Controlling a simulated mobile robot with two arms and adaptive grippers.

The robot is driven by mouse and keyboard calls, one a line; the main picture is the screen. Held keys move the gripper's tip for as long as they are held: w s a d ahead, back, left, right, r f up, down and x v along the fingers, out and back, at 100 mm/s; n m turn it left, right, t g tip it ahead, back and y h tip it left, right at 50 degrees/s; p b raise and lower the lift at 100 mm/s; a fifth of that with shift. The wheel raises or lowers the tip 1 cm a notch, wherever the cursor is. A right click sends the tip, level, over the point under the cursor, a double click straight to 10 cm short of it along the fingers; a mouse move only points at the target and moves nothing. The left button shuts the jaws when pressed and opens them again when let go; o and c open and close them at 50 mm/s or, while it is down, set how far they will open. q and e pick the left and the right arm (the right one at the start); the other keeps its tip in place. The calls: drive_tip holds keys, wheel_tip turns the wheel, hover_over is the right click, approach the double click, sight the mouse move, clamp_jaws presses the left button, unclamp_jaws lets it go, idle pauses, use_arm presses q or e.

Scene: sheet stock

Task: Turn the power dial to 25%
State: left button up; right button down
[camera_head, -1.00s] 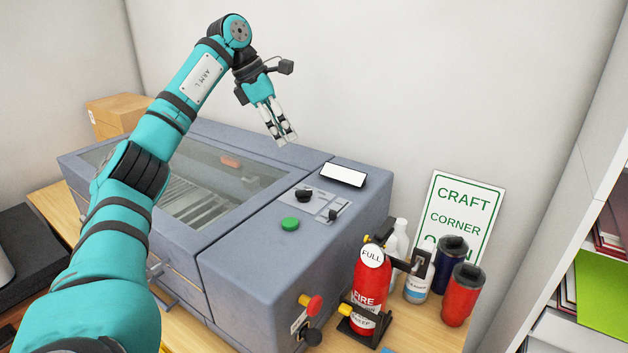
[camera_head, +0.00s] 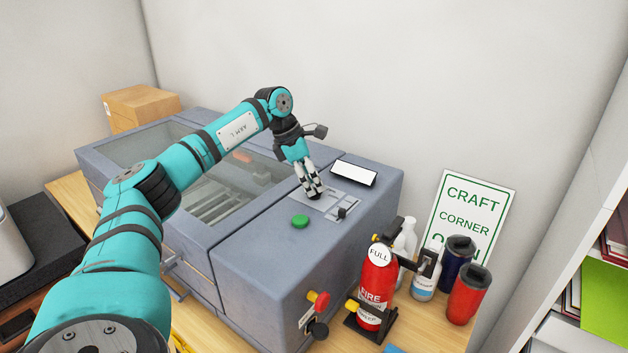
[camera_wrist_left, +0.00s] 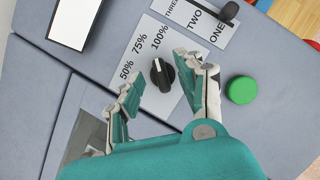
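The power dial (camera_wrist_left: 162,76) is a black knob on a light grey panel printed 50%, 75% and 100%. Its ridge has a pale mark at the end toward 100%, and no 25% label shows. My left gripper (camera_wrist_left: 166,84) is open, with one finger on each side of the dial, apart from it as far as I can tell. In the head view the left gripper (camera_head: 313,192) points down at the panel, and its fingers mostly hide the dial. My right gripper is not in view.
A green button (camera_wrist_left: 242,90) sits close beside the gripper. A small lever switch (camera_wrist_left: 229,12) labelled ONE, TWO, THREE and a white-faced display (camera_head: 354,173) are also near. A fire extinguisher (camera_head: 375,282) stands beside the grey machine (camera_head: 270,265).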

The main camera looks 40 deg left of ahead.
use_arm(q)
drive_tip(key=shift+w+d+f, duration=0.15)
drive_tip(key=shift+w+f, duration=0.05)
drive_tip(key=shift+f, duration=0.5)
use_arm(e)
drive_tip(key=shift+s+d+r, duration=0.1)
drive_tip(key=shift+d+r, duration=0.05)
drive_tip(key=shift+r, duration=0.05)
use_arm(q)
drive_tip(key=shift+s+r, duration=0.1)
clamp_jaws()
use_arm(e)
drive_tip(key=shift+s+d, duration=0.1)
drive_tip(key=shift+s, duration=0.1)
